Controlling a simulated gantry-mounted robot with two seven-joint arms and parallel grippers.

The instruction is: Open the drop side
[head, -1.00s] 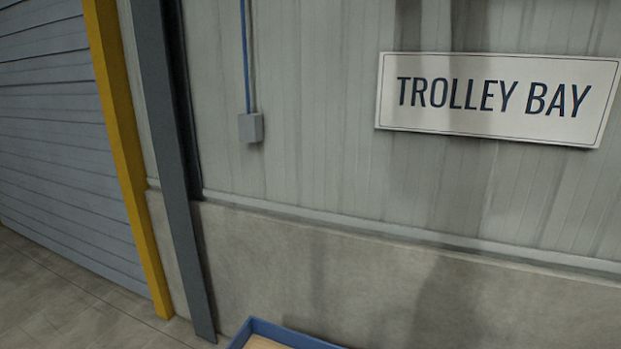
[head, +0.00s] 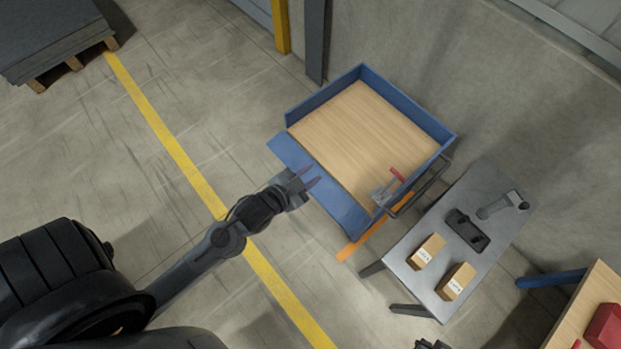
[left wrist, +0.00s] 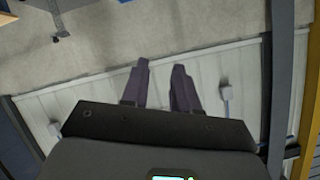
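The trolley has blue walls (head: 412,108) around a bare wooden deck (head: 350,130). Its drop side (head: 338,205) is a blue panel along the near left edge. It lies outside and below the deck edge, folded outward, and the deck is open on that side. My left gripper (head: 314,178) is over the middle of this panel, fingers pointing toward the deck. I cannot tell whether it touches. In the left wrist view the gripper (left wrist: 160,80) has a gap between its fingers, with nothing in it. A dark fragment at the head view's bottom edge may be my right gripper.
A grey table (head: 455,225) with cartons (head: 457,281) and a dark device (head: 467,230) stands right of the trolley. A push handle (head: 420,190) and a red part (head: 397,174) are at the trolley's right corner. Floor left of the trolley is clear, with a yellow line (head: 170,145).

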